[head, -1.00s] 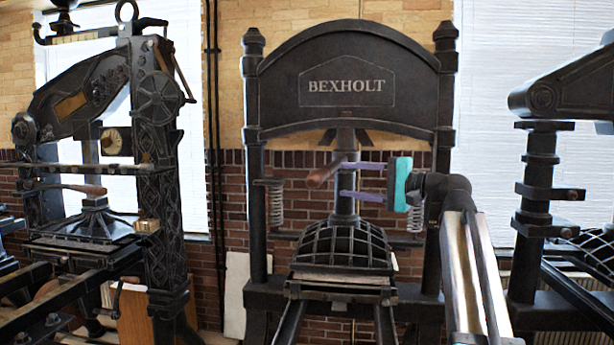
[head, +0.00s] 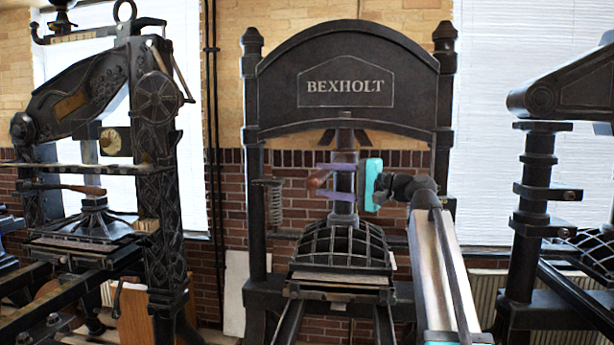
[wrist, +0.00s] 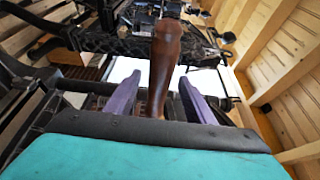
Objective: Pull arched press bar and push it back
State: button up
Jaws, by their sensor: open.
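The arched press (head: 347,85), black and marked BEXHOLT, stands in the middle of the head view. Its bar ends in a brown wooden handle (head: 314,184), which points forward left of the central column. In the wrist view the handle (wrist: 165,60) lies between my two purple fingers, nearer the right one at its top. My gripper (head: 322,181) is open, with one finger above and one below the handle in the head view. Gaps show on both sides of the handle in the wrist view. The metal part of the bar is mostly hidden.
An ornate press (head: 155,130) stands at left and another dark press (head: 537,185) at right. Coil springs flank the column, the left one (head: 276,205) in clear view. The ribbed platen (head: 340,245) sits below my gripper.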

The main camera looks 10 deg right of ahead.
jog(key=p+x, duration=0.1)
jog(key=x, duration=0.6)
jog(key=shift+s, duration=0.1)
grip_shut()
jog(key=shift+d, duration=0.1)
